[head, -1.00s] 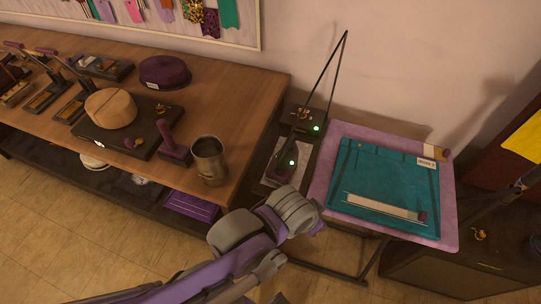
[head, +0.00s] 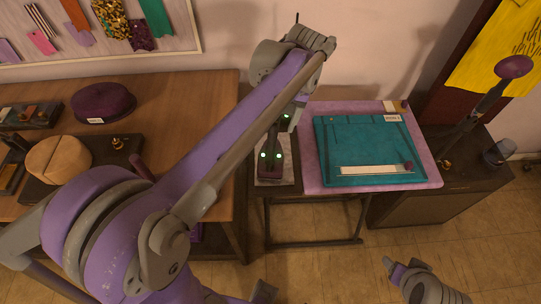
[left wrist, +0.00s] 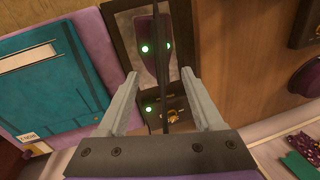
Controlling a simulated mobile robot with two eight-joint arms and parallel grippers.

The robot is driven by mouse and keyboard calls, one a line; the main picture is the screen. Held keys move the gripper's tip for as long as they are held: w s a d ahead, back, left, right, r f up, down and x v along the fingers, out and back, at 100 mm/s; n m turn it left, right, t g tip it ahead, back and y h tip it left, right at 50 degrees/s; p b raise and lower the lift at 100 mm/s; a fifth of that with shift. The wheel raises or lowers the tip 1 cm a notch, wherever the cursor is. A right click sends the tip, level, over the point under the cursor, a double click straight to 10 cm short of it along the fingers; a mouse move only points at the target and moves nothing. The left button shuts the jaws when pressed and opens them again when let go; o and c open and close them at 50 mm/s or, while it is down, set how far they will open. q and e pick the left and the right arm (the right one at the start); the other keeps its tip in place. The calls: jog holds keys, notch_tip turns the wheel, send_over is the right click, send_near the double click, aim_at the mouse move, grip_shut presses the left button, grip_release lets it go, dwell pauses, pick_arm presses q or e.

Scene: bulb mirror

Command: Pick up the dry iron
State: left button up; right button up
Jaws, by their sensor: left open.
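In the left wrist view the iron (left wrist: 154,62) lies ahead of and between my left gripper's fingers (left wrist: 160,76). The fingers are spread open and empty, apart from the iron. A dark upright rod or cord (left wrist: 157,90) passes between them.
A dark cabinet (head: 410,208) stands at right.

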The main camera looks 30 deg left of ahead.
aim_at(272, 142)
pick_arm(q)
jog(key=f, duration=0.3)
jog(key=a+f, duration=0.1)
jog(key=f, duration=0.3)
jog(key=a+f, duration=0.1)
jog(key=f, duration=0.2)
jog(key=shift+s+f, duration=0.2)
jog(key=shift+s, duration=0.15)
grip_shut()
dwell(1.0)
